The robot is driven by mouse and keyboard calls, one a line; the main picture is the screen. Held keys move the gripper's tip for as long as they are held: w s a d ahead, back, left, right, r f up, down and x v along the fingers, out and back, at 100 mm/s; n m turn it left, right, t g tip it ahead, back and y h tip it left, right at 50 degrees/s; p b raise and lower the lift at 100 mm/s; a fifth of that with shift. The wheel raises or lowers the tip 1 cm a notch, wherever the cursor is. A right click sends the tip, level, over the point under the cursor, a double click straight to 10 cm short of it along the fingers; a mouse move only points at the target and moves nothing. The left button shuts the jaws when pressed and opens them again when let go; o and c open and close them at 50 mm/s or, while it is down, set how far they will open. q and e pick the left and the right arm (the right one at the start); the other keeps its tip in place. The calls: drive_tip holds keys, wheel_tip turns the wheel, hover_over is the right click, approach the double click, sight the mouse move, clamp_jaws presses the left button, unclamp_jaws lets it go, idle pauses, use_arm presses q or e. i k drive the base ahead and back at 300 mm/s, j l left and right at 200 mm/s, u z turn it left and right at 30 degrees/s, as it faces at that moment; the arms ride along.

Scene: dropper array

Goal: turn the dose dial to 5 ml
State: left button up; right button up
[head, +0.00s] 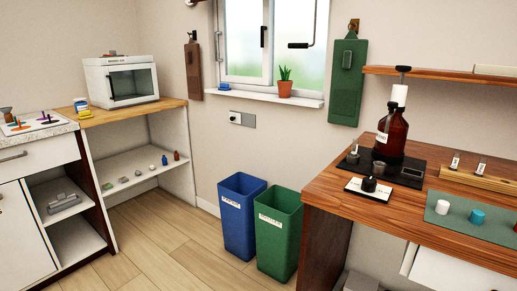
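A brown bottle (391,134) stands upright on a black mat at the back of the wooden bench on the right. A white dispenser body (399,95) sits on its neck, with a black top (403,69) above it. I cannot make out the dose dial or any ml marks at this size. Neither of my grippers shows in the head view.
On the wooden bench (340,186), small dark vessels stand by the bottle, some on a white card (353,186). A green mat (462,233) holds white and teal pieces. A shelf (430,75) hangs near the bottle's top. Blue (239,225) and green bins (277,245) stand left.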

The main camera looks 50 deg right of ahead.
sight(369, 184)
drive_tip(key=z, duration=2.15)
